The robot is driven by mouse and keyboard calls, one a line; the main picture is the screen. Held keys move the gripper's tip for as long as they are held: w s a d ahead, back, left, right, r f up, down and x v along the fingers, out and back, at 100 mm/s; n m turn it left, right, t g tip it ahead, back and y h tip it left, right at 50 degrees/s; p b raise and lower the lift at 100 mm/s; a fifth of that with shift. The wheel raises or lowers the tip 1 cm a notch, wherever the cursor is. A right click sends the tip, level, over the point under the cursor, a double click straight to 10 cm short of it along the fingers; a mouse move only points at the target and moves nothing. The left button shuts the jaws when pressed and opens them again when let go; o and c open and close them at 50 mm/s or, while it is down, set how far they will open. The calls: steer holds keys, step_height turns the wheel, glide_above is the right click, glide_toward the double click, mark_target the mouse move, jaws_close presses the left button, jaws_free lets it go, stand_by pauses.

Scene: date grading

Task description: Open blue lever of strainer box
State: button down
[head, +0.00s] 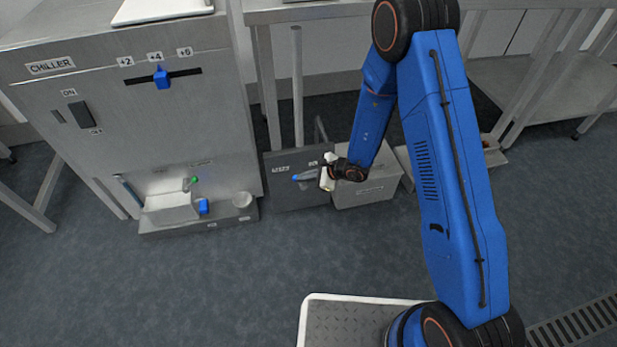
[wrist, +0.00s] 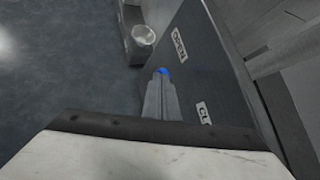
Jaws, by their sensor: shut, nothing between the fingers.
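The strainer box appears to be the dark grey box (head: 290,197) on the floor right of the chiller. In the wrist view its dark face (wrist: 190,80) carries an OPEN label (wrist: 179,44) and a partly hidden label starting CL (wrist: 203,113). A small blue lever end (head: 295,178) shows just beyond my gripper (head: 303,178). It also shows in the wrist view (wrist: 162,70) at my fingertips (wrist: 161,79), nearer the OPEN label. My gripper is shut and empty. The rest of the lever is hidden behind the fingers; contact cannot be told.
The chiller (head: 110,120) stands left, with a blue slider (head: 161,78). At its foot are a blue knob (head: 203,206) and a round cup (head: 242,199). A lighter box (head: 368,193) stands close right of the dark box. The floor (head: 200,280) in front is clear.

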steer(key=shift+s+a+f, duration=0.15)
steer(key=shift+s+a, duration=0.1)
steer(key=shift+a, duration=0.4)
steer(key=shift+s+a+f, duration=0.1)
steer(key=shift+s+a, duration=0.1)
steer(key=shift+a, duration=0.45)
steer(key=shift+a, duration=0.1)
steer(key=v, duration=1.7)
steer(key=shift+d, duration=0.25)
